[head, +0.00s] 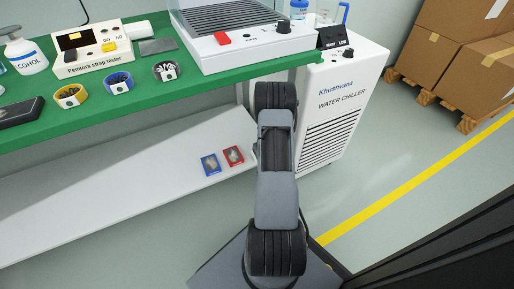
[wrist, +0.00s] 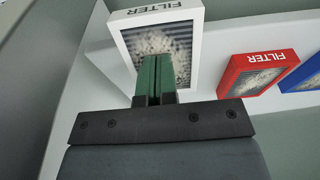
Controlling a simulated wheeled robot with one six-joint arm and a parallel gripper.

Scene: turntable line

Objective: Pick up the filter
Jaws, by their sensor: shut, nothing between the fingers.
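Three framed filters show in the wrist view. A white filter (wrist: 133,48) with grey pleats is at the top centre, a red filter (wrist: 234,76) is to its right, and a blue filter (wrist: 308,76) is cut off at the right edge. My gripper (wrist: 157,62) has green fingers closed together with nothing between them. The fingertips overlap the lower part of the white filter; I cannot tell if they touch it. In the head view, the blue filter (head: 210,165) and red filter (head: 233,155) lie on the lower white shelf. My arm hides the white filter and my gripper there.
The lower white shelf (head: 110,205) runs under a green bench top (head: 130,101) holding wristbands, a strap tester (head: 93,53) and a machine. A water chiller (head: 345,100) stands right of the shelf. Boxes on a pallet stand farther right. The floor beside the yellow line is clear.

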